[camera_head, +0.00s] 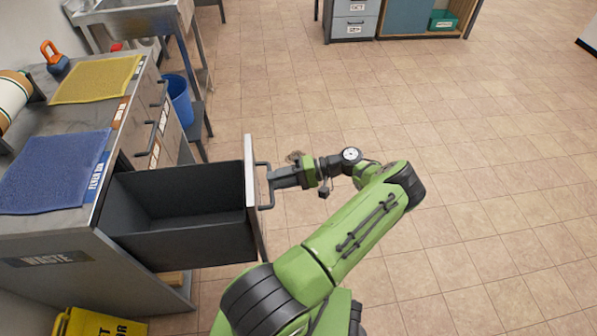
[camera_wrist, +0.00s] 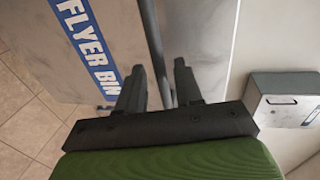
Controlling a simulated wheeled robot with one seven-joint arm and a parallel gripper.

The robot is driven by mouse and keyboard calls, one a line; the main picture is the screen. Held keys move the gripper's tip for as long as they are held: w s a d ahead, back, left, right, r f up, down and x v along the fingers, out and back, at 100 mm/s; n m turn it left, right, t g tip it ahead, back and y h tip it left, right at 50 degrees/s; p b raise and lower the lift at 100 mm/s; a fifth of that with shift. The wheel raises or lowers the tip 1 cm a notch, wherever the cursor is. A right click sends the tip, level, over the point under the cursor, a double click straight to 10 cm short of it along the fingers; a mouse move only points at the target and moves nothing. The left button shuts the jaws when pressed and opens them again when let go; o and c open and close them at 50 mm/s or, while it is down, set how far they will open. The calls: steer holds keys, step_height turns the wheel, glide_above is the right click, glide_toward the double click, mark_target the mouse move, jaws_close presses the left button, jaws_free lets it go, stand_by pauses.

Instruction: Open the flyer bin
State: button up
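The flyer bin is a dark grey drawer (camera_head: 180,235) with a light metal front, pulled well out of the counter at the left; its inside looks empty. Its dark bar handle (camera_head: 264,187) is on the outer face. My gripper (camera_head: 272,180) is at this handle, reaching in from the right. In the wrist view my gripper (camera_wrist: 158,75) has its two fingers apart, one on each side of the handle bar (camera_wrist: 152,35), with gaps showing. The blue FLYER BIN label (camera_wrist: 88,45) is beside the handle.
The counter (camera_head: 60,225) carries a blue mat (camera_head: 55,170) and a yellow mat (camera_head: 97,80). Other closed drawers with handles (camera_head: 150,140) lie beyond the bin. A blue bucket (camera_head: 180,98) and yellow sign (camera_head: 100,323) stand nearby. The tiled floor at right is clear.

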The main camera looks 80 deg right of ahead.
steer(key=v, duration=1.3)
steer(key=shift+s, duration=0.2)
